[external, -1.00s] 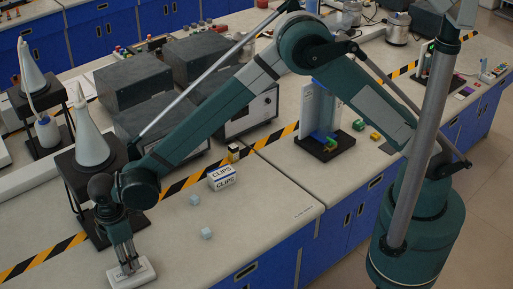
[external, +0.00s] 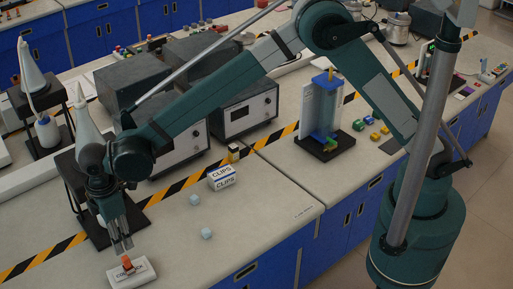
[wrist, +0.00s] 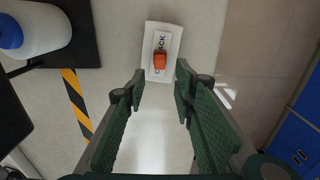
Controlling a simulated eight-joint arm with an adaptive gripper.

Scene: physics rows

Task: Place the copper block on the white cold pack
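The copper block (external: 127,262) is a small orange-brown block resting on the white cold pack (external: 143,273), which lies flat on the bench at the lower left. In the wrist view the copper block (wrist: 160,60) sits near the middle of the cold pack (wrist: 155,77) and covers part of its lettering. My gripper (external: 123,247) is above the block and apart from it. In the wrist view my gripper (wrist: 158,80) has its two fingers spread, with nothing held between them.
A clips box (external: 221,178) and two small pale blue cubes (external: 207,233) stand to the right on the bench. A black stand with a white bottle (external: 88,150) is close behind my gripper. Striped tape (external: 185,185) crosses the bench. The bench's front edge is near the cold pack.

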